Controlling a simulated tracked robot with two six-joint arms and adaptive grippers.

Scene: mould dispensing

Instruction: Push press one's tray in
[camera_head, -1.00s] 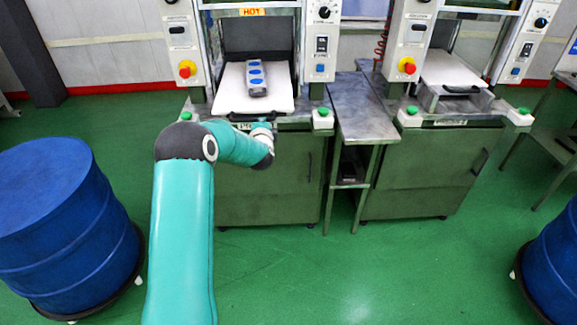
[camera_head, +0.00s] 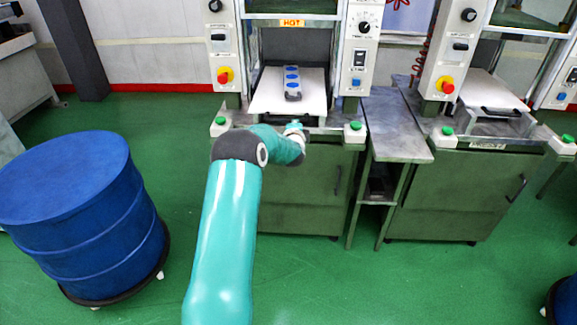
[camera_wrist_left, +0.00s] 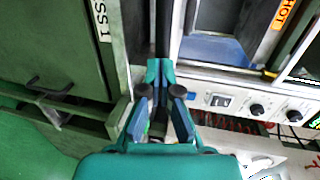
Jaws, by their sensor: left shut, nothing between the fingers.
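Press one's tray (camera_head: 262,98) is a white plate with a dark front handle, lying partly inside the press under the HOT label. A grey mould with blue ovals (camera_head: 292,84) sits on it. My left gripper (camera_head: 296,127) is at the tray's front, by the handle; the head view hides the exact contact. In the left wrist view my left gripper's (camera_wrist_left: 160,72) fingers are shut together with nothing between them, their tips at a dark bar. My right gripper is not in view.
Press two (camera_head: 488,92), with its own tray, stands to the right. A metal side table (camera_head: 395,125) stands between the presses. Green buttons (camera_head: 355,126) flank the tray front. A blue drum (camera_head: 75,210) stands at left. The green floor in front is open.

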